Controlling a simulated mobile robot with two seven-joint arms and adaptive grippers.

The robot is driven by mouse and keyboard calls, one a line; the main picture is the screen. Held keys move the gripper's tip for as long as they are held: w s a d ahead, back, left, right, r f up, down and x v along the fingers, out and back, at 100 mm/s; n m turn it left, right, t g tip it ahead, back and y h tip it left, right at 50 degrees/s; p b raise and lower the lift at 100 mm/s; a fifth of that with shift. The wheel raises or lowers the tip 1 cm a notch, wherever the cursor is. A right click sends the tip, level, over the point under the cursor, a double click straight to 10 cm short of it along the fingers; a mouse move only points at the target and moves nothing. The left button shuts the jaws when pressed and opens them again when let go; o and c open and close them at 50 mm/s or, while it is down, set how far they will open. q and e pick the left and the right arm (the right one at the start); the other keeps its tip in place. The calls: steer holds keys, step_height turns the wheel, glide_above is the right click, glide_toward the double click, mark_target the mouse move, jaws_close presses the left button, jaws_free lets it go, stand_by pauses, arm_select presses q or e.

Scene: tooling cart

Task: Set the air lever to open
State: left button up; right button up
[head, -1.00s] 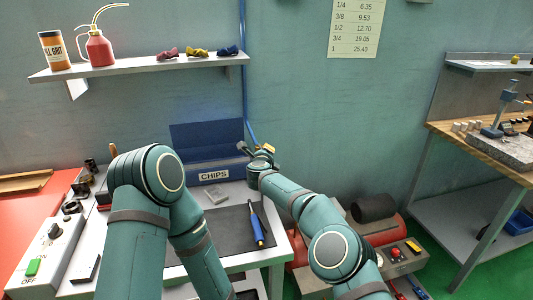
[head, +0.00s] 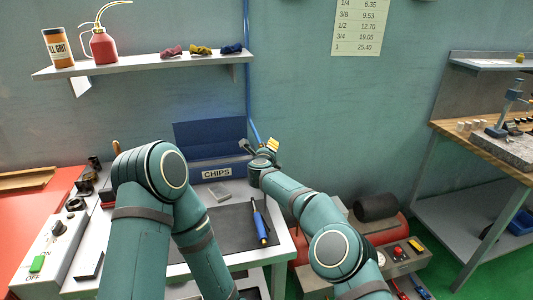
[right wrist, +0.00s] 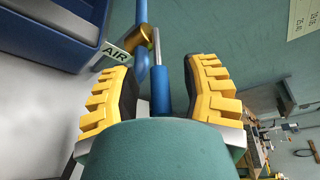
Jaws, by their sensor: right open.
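The air lever has a blue sleeve (right wrist: 161,92) on a thin metal stem, joined to a brass valve (right wrist: 136,40) on a blue pipe (right wrist: 141,12). A white tag reading AIR (right wrist: 115,52) is beside the valve. In the right wrist view my right gripper (right wrist: 160,85) is open, its yellow-padded fingers on either side of the blue sleeve, with visible gaps. In the head view the right gripper (head: 262,150) is at the pipe's lower end, right of the CHIPS bin; the lever is hard to make out there. My left gripper is out of view.
A blue CHIPS bin (head: 217,172) stands close left of the right gripper. A blue screwdriver-like tool (head: 260,222) lies on a dark mat (head: 222,232). A shelf (head: 150,66) is above. A red compressor-like machine (head: 390,228) is below right.

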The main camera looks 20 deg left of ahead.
steer(key=v, duration=1.2)
stand_by(0.3)
steer(key=shift+a, duration=0.1)
